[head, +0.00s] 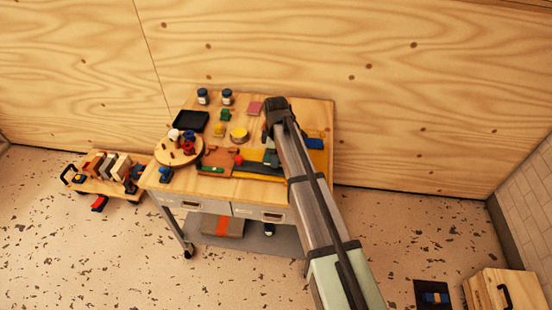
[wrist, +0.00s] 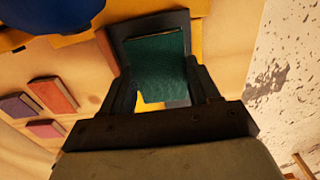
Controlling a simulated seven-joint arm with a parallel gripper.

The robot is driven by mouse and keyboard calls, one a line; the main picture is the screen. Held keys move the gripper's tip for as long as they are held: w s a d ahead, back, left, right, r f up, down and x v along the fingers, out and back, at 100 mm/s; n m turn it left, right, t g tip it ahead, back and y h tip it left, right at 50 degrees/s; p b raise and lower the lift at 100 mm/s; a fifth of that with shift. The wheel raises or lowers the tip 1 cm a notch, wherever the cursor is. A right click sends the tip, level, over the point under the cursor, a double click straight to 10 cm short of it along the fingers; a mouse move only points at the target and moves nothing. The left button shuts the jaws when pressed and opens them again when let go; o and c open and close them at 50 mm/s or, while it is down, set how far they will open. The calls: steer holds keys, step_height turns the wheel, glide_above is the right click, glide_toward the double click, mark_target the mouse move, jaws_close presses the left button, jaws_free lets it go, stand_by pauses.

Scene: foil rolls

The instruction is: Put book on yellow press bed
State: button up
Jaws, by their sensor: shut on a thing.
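My gripper (wrist: 158,82) is shut on a teal-green book (wrist: 156,62), held between its two fingers in the wrist view. Behind the book is a dark, flat, frame-like piece (wrist: 178,20). Yellow surface, likely the press bed (wrist: 195,42), shows past the book's edge. My fingers are mostly hidden there. I cannot tell whether the book touches the surface below.
The wooden table (head: 300,103) holds a black tray (head: 191,121), a round wooden stand (head: 176,158), two jars and several small blocks. In the wrist view, a red flat piece (wrist: 54,95) and a purple one (wrist: 20,106) lie left. A blue rounded thing (wrist: 55,12) is close at top left.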

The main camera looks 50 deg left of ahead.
steer(key=shift+f, duration=1.05)
steer(key=o, duration=1.1)
steer(key=shift+f, duration=0.15)
steer(key=shift+c, duration=0.2)
step_height(320, 180, up, 12)
steer(key=shift+r, duration=0.2)
